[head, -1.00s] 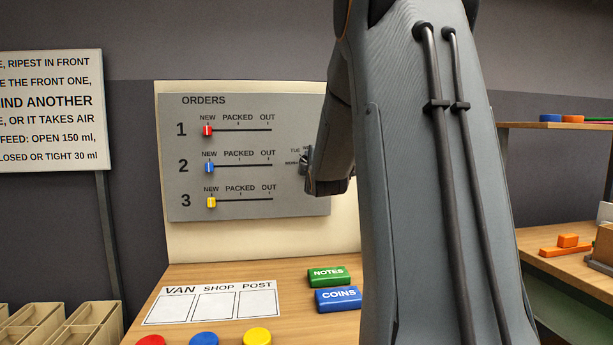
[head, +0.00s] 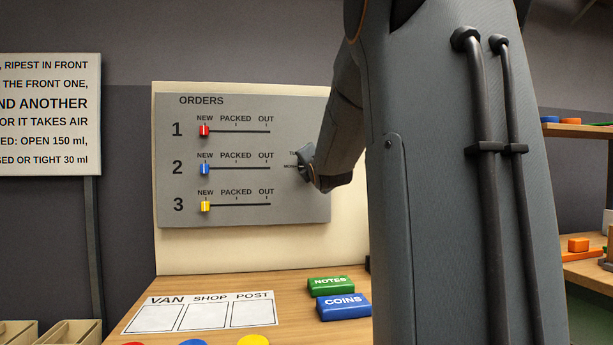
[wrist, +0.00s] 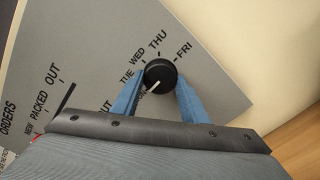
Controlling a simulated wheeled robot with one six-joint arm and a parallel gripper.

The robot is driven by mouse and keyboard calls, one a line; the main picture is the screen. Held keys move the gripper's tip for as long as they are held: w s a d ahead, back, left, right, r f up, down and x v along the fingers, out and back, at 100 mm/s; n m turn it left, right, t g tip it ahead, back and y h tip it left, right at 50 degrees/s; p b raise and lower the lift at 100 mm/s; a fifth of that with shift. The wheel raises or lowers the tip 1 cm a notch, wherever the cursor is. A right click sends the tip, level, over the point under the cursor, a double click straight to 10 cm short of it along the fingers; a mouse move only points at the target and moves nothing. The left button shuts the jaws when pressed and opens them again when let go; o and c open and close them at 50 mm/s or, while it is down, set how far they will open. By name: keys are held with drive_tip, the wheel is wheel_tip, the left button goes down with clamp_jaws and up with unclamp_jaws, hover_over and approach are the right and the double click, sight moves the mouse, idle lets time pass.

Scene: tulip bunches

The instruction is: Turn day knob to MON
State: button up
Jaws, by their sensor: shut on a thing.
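The day knob (wrist: 161,73) is a round black knob with a white pointer line, on the grey board. My gripper (wrist: 161,78) is shut on it, with one blue finger on each side. In the wrist view the pointer slants to the lower left, toward small lettering partly hidden by the left finger. TUE, WED, THU and FRI (wrist: 183,50) read around the knob's left and upper side. In the head view my gripper (head: 307,163) is at the board's right part and hides most of the knob.
The grey orders board (head: 240,217) has red, blue and yellow sliders, all at NEW. Below, green NOTES (head: 331,285) and blue COINS (head: 343,306) blocks lie on the wooden table beside a VAN, SHOP, POST sheet (head: 205,314).

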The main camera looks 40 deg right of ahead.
idle(0.3)
drive_tip(key=o, duration=1.1)
drive_tip(key=v, duration=0.8)
drive_tip(key=shift+w, duration=0.1)
